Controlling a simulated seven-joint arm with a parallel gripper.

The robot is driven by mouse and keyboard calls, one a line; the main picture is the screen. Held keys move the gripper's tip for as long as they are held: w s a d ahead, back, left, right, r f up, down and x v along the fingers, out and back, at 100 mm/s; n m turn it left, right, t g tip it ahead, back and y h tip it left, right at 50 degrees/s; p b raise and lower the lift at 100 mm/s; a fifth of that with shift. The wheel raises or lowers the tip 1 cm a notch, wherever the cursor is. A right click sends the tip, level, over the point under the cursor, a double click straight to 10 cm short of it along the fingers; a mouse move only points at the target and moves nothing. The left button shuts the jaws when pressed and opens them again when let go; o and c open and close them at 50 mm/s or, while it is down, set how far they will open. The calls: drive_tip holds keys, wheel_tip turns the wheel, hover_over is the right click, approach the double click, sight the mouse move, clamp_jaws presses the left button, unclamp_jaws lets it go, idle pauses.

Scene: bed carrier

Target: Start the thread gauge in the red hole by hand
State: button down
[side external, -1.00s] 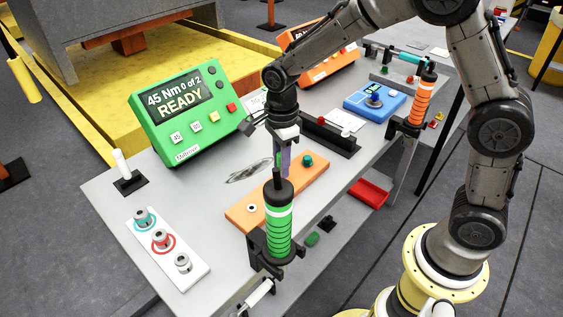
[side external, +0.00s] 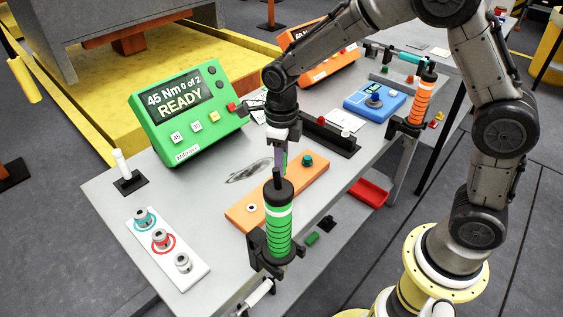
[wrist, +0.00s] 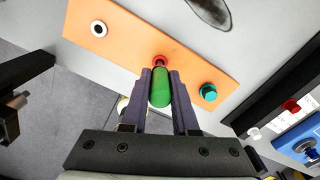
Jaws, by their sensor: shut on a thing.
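My gripper (wrist: 160,95) is shut on a green, rounded thread gauge (wrist: 160,88), which sits between the two purple-grey fingers. In the wrist view the far end of the gauge meets the red hole's ring (wrist: 160,60) on the orange plate (wrist: 205,55). The gauge partly covers the ring, and I cannot tell whether its tip is inside the hole. In the side view my gripper (side external: 280,160) points down over the middle of the orange plate (side external: 308,178); the red hole is hidden there.
The plate also has a white-ringed hole (wrist: 99,28) and a teal knob-like piece (wrist: 208,92). A green-banded tool (side external: 278,222) stands upright in a holder at the table's front edge. A green display box (side external: 180,110) stands behind. A white strip with several pegs (side external: 165,250) lies left.

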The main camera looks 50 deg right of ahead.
drive_tip(key=shift+f+m, duration=0.2)
drive_tip(key=shift+m, duration=0.6)
drive_tip(key=c, duration=0.6)
unclamp_jaws()
drive_tip(key=shift+r, duration=0.1)
drive_tip(key=shift+r, duration=0.1)
drive_tip(key=shift+r, duration=1.1)
drive_tip(key=n, duration=0.4)
drive_tip(key=shift+n, duration=1.6)
